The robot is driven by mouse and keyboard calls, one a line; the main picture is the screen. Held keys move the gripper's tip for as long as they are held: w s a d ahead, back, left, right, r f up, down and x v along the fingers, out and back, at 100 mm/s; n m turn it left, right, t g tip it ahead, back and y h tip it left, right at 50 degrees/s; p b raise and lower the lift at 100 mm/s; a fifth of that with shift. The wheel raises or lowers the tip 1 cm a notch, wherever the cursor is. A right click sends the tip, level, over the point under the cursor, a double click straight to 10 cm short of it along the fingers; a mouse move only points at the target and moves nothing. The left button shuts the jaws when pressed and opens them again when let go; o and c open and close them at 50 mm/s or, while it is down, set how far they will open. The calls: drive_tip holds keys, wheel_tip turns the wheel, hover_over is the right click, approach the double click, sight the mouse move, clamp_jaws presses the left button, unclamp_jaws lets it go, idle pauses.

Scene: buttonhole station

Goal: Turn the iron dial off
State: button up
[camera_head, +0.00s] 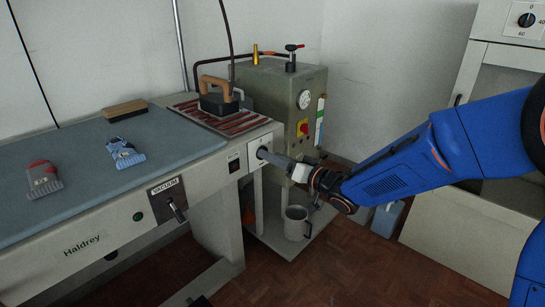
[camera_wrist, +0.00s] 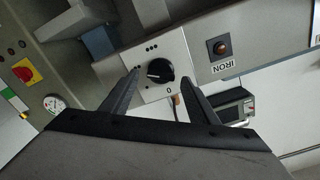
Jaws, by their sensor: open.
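The iron dial is a round black knob (camera_wrist: 159,70) on a pale square plate (camera_wrist: 172,54). A white mark shows on the left part of its face, and a "0" is printed on the plate below it in the wrist view. In the head view its plate (camera_head: 259,151) is on the table's front right end. My gripper (camera_wrist: 158,76) is open, with one finger on each side of the knob. I cannot tell whether the fingers touch it. In the head view my gripper (camera_head: 270,156) reaches the plate from the right and hides the knob.
Beside the dial is the IRON switch (camera_wrist: 221,47). An iron (camera_head: 219,103) stands on a striped rest above. A vacuum lever (camera_head: 177,210) sticks out further left.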

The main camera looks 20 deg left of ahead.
drive_tip(key=shift+w+a, duration=0.2)
drive_tip(key=shift+a, duration=0.35)
drive_tip(key=c, duration=1)
drive_tip(key=shift+c, duration=0.2)
drive_tip(key=n, duration=2.3)
drive_tip(key=shift+s+a+f+n, duration=0.1)
drive_tip(key=shift+s+f+n, duration=0.2)
drive_tip(key=shift+s+n, duration=0.1)
